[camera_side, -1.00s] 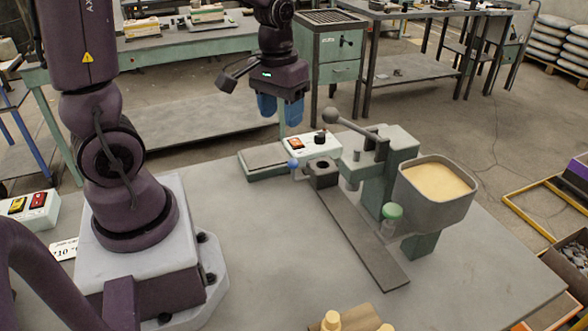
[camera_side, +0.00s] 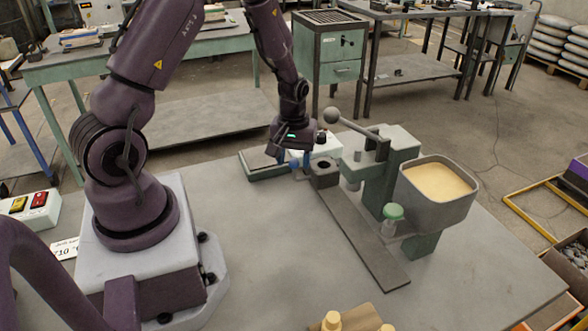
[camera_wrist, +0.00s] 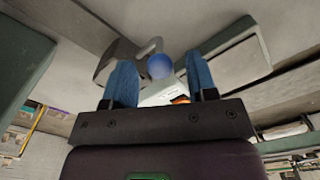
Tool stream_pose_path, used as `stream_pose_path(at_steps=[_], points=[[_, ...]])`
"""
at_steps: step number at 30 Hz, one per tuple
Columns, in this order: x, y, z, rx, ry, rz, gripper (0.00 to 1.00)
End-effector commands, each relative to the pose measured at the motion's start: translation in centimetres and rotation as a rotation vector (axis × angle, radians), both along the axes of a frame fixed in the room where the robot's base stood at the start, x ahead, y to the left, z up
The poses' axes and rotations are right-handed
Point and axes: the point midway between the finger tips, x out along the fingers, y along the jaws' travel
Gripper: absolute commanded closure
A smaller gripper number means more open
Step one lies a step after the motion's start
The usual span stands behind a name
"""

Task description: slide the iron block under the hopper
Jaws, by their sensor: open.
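The iron block (camera_side: 323,173) is a dark block with a round hole, at the far end of a flat grey rail (camera_side: 362,238). A blue ball knob (camera_side: 294,164) on a short handle sticks out on its left. The hopper (camera_side: 440,208), a grey bin of pale yellow grain, stands to the right, held over the near part of the rail. My gripper (camera_side: 293,160) is open, pointing down at the knob. In the wrist view the knob (camera_wrist: 160,66) shows between the two blue fingers, with a gap on each side; the block (camera_wrist: 117,60) lies just beyond.
A lever with a dark ball (camera_side: 331,115) rises from the green stand behind the rail. A white switch box (camera_side: 325,144) is close behind my gripper.

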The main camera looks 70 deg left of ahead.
Motion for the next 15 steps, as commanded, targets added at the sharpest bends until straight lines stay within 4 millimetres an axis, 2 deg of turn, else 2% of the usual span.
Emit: stream_pose_path(at_steps=[1, 6, 15], points=[[-0.1, 0.0, -1.0, -0.003, 0.004, 0.001, 0.48], [0.0, 0.0, -2.9, -0.001, 0.001, -0.001, 0.48], [0.1, 0.0, -3.6, 0.0, -0.001, -0.001, 0.48]])
